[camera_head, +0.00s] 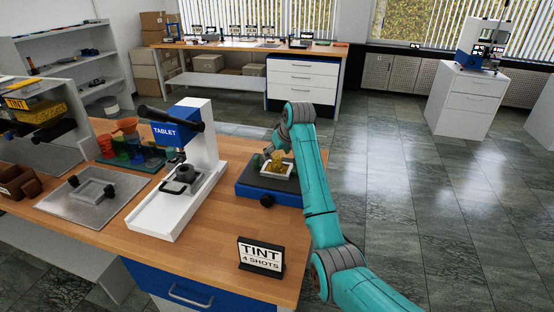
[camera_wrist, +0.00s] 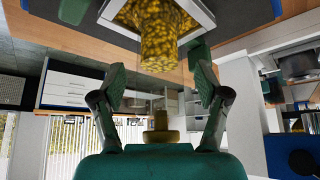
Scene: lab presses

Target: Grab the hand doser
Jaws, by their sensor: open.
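What looks like the hand doser (camera_wrist: 165,45) is a clear-walled cylinder with yellow speckled grains and an olive-brass knob (camera_wrist: 158,136) at its near end. In the wrist view it lies between my gripper's fingers (camera_wrist: 160,84), which are spread apart on both sides without visible contact. In the head view the doser (camera_head: 277,158) is a small yellow shape over a white square dish (camera_head: 264,171) on a dark and blue bench unit (camera_head: 250,188). My gripper (camera_head: 275,146) is open there, partly hidden by my wrist.
A white press marked TABLET (camera_head: 207,140) stands just left. Coloured cups (camera_head: 125,145) and a metal tray (camera_head: 95,215) are farther left. Open floor (camera_head: 400,210) lies right of the wooden bench.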

